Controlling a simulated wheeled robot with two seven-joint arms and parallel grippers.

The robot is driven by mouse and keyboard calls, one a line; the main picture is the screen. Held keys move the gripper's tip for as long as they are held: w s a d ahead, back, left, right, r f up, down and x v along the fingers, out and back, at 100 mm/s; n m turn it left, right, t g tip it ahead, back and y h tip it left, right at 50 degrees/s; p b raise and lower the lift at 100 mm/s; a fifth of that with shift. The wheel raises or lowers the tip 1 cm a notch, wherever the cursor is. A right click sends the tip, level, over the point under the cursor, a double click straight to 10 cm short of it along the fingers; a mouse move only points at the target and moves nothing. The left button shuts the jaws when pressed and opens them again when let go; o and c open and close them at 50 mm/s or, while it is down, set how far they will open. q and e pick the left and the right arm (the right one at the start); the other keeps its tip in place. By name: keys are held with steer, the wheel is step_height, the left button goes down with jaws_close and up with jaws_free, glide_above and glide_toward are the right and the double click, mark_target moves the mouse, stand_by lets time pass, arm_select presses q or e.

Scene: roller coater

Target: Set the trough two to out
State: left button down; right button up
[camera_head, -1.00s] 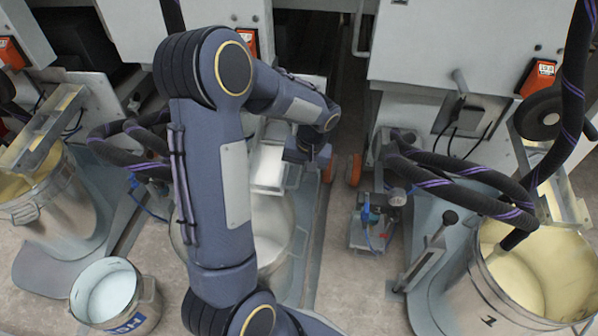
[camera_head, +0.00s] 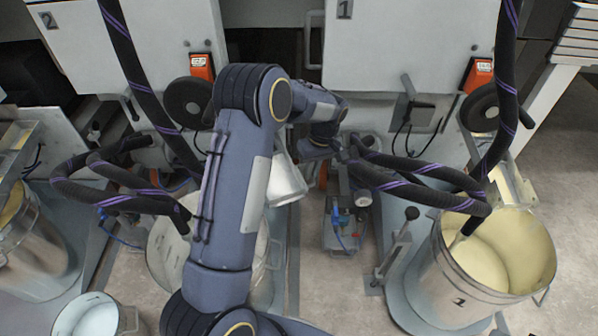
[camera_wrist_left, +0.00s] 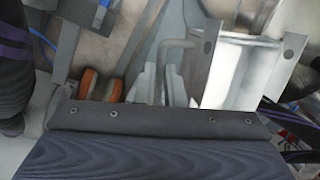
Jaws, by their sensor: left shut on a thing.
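Trough two (camera_head: 286,184) is a pale metal tray beside machine two, just right of my left forearm in the head view. It looks tilted, and its left part is hidden behind my arm. In the left wrist view the trough (camera_wrist_left: 237,75) fills the upper right, with a bent rod handle (camera_wrist_left: 178,43) on its near side. My left gripper (camera_wrist_left: 164,82) is shut on this handle. In the head view the left gripper (camera_head: 322,152) is partly hidden by its own wrist. My right gripper is not in view.
A large pot (camera_head: 165,262) stands below trough two, partly behind my arm. A pot marked 1 (camera_head: 452,275) stands at the right. Dark hoses (camera_head: 125,200) loop left of my arm, and others (camera_head: 425,180) hang at the right. A small pump unit (camera_head: 342,230) stands between the bases.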

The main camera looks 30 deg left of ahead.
arm_select(q)
steer(key=shift+n, duration=0.7)
steer(key=w, duration=0.2)
steer(key=w+d+p, duration=0.1)
steer(key=w, duration=0.1)
steer(key=shift+d+r, duration=0.1)
steer(key=c, duration=1.5)
jaws_free()
steer(key=shift+w+d, duration=0.1)
steer(key=r+p, duration=0.1)
steer(key=r, duration=0.4)
steer(key=w+r+p, duration=0.1)
steer(key=r, duration=0.1)
steer(key=shift+w+d+r+p, duration=0.1)
steer(key=shift+d+r+p, duration=0.2)
steer(key=shift+d+p, duration=0.05)
steer(key=shift+r, duration=0.1)
